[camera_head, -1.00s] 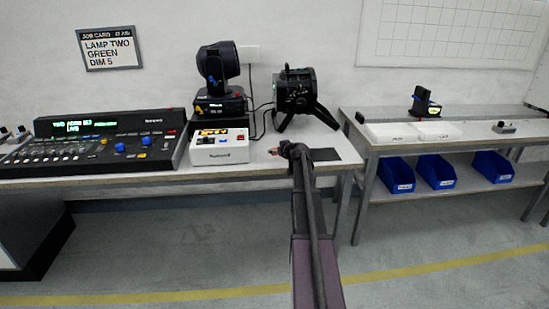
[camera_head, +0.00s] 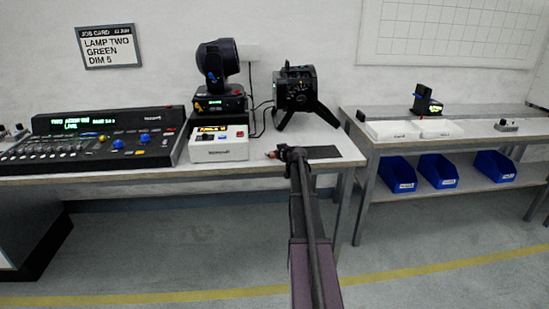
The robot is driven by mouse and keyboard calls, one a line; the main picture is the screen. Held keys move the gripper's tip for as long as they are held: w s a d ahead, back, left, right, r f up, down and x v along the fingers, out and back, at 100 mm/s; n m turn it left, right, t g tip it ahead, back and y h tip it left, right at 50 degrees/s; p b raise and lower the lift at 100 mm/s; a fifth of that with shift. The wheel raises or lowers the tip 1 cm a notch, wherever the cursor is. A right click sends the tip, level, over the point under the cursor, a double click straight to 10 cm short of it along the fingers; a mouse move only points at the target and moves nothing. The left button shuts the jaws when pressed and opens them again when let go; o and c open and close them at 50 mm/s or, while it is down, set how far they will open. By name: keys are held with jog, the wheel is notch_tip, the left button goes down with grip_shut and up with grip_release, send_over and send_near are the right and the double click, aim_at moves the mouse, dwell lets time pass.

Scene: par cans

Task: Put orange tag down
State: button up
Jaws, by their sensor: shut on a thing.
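My gripper (camera_head: 278,153) is over the front right part of the left table (camera_head: 215,170). It points left and is shut on a small orange thing (camera_head: 270,155), of which only a little shows at the fingertips. This looks like the orange tag, but its shape is too small to make out. I cannot tell whether it touches the table top. A dark flat mat (camera_head: 335,152) lies just right of my gripper, partly behind my arm.
A lighting console (camera_head: 90,140) fills the left. Bare table lies left of my gripper.

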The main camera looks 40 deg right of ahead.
jog(key=shift+f, duration=0.25)
jog(key=o, duration=0.6)
jog(key=shift+o, duration=0.2)
jog(key=shift+r, duration=0.25)
jog(key=p+v, duration=0.4)
jog(key=v, duration=0.8)
jog(key=shift+p, duration=0.35)
